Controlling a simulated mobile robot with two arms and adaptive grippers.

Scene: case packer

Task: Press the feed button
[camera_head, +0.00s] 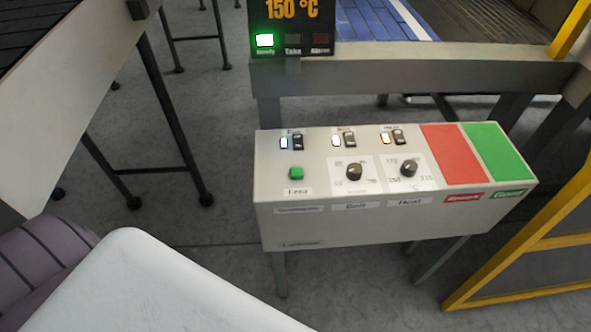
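Whether the button is pressed in cannot be told. Neither of my grippers is in view, and nothing touches the button or the box top.
The box also bears several rocker switches, two black knobs (354,172) and large red (452,155) and green (496,150) panels. A display (292,25) above reads 150 °C with a lit green lamp. A yellow frame (530,245) stands at right.

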